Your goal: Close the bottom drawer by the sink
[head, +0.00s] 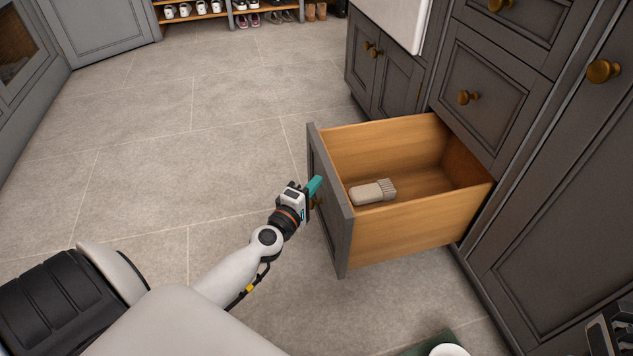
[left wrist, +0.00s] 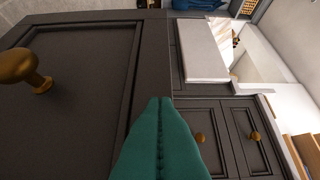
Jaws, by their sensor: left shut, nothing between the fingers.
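The bottom drawer (head: 420,222) stands pulled well out from the grey cabinet, its wooden inside in view. A beige brush (head: 372,192) lies in it. The grey drawer front (head: 332,215) faces left, with a brass knob mostly hidden behind my left gripper (head: 315,186). That gripper has teal fingers and is shut and empty, close to the outer face of the drawer front. I cannot tell whether it touches. In the left wrist view the shut teal fingers (left wrist: 160,125) point along a dark panel with a brass knob (left wrist: 22,68) at the left. My right gripper does not clearly show.
The white sink (head: 400,15) is above a two-door cabinet (head: 385,72) behind the drawer. A closed drawer (head: 490,97) is above the open one. A white cup (head: 449,350) shows at the bottom edge. The tiled floor (head: 190,130) at left is clear.

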